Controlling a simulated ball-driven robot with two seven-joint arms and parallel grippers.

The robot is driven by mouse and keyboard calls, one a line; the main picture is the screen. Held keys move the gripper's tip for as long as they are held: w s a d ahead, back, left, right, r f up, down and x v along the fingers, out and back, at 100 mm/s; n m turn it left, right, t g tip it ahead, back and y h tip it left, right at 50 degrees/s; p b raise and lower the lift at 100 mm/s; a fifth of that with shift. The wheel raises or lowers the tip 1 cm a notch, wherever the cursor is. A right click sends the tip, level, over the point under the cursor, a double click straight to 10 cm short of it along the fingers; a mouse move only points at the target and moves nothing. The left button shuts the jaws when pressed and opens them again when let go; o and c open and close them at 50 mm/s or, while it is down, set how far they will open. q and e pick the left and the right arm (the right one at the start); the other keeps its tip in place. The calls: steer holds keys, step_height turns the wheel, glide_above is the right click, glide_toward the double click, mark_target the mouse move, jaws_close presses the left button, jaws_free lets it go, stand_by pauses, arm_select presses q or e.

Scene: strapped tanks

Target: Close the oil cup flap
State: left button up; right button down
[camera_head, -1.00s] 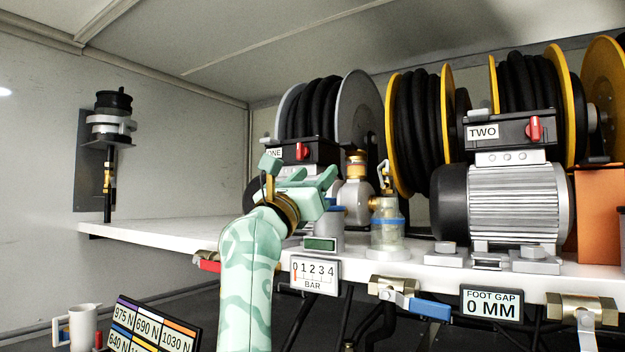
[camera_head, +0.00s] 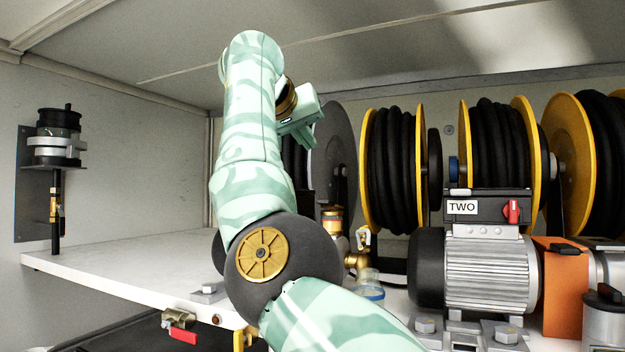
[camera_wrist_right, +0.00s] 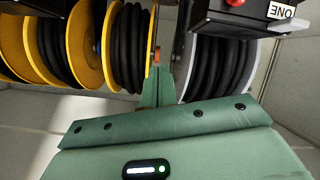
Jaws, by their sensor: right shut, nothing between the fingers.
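The oil cup (camera_head: 368,288), a clear glass with a blue band and brass fittings, stands on the white shelf in the head view, partly behind my right arm. A small pale piece, apparently its flap (camera_head: 363,238), sticks up above the brass top; its exact angle is too small to tell. My right gripper (camera_head: 310,132) is high above and left of the cup, in front of the grey reel, well apart from it. In the right wrist view its fingers (camera_wrist_right: 157,92) are together and empty, pointing towards the reels. The left gripper is not in view.
Motor TWO (camera_head: 485,272) stands right of the cup, with yellow-flanged hose reels (camera_head: 390,165) behind. The box marked ONE (camera_wrist_right: 240,15) shows upside down in the right wrist view.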

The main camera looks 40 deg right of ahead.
steer(key=f+m, duration=0.1)
steer(key=m, duration=0.2)
steer(key=m+p, duration=0.1)
glide_above(322, 201)
steer(key=shift+y, duration=0.4)
step_height(322, 201, down, 4)
steer(key=shift+f, duration=0.1)
step_height(322, 201, down, 3)
steer(key=shift+b, duration=1.15)
steer(key=shift+s+a+f, duration=0.1)
steer(key=shift+a+f, duration=0.25)
steer(key=shift+f, duration=0.2)
steer(key=shift+d, duration=0.2)
